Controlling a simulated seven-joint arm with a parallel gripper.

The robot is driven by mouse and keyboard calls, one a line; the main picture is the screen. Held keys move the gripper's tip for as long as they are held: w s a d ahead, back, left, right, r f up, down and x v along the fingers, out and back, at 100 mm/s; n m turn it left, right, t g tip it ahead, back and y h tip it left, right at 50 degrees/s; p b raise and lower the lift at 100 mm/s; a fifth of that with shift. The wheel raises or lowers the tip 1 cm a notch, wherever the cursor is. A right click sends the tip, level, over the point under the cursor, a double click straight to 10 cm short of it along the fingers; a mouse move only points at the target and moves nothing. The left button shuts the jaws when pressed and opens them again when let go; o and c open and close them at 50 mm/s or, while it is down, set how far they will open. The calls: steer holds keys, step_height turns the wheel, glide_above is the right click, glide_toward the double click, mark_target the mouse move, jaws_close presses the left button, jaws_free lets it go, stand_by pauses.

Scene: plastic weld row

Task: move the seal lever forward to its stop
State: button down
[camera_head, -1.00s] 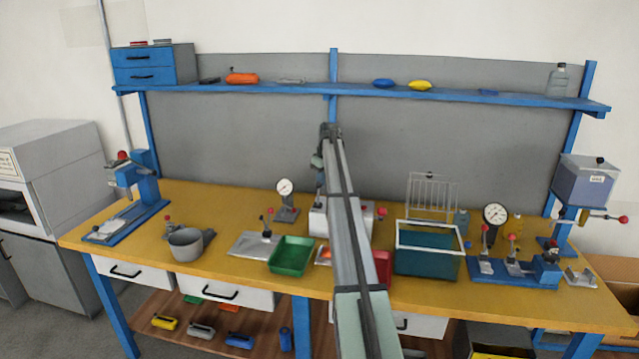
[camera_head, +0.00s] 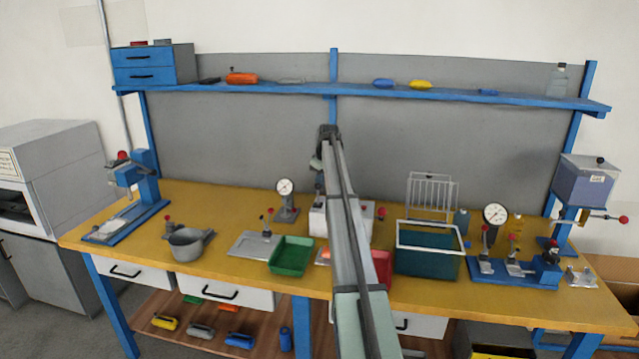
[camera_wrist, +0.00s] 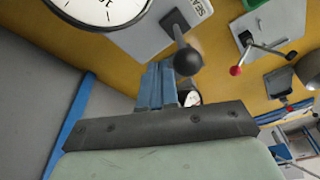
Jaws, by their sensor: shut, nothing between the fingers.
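I cannot tell whether the fingers touch the knob. In the head view my arm covers the fingertips and the lever; only parts of the pale housing (camera_head: 317,221) show beside the arm.
A large dial (camera_wrist: 98,8) is close by in the wrist view. Red-knobbed levers on a plate (camera_head: 256,243), a green tray (camera_head: 291,256), a dial gauge (camera_head: 285,188) and a teal bin (camera_head: 428,262) stand around the housing. Bare yellow bench (camera_head: 225,215) lies to the left.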

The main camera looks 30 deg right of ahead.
steer(key=shift+s+a, duration=0.35)
steer(key=shift+s, duration=0.1)
steer(key=shift+s+a, duration=0.15)
stand_by(0.3)
steer(key=shift+w+d, duration=0.55)
step_height(320, 180, up, 7)
stand_by(0.9)
steer(key=shift+a, duration=0.1)
stand_by(0.3)
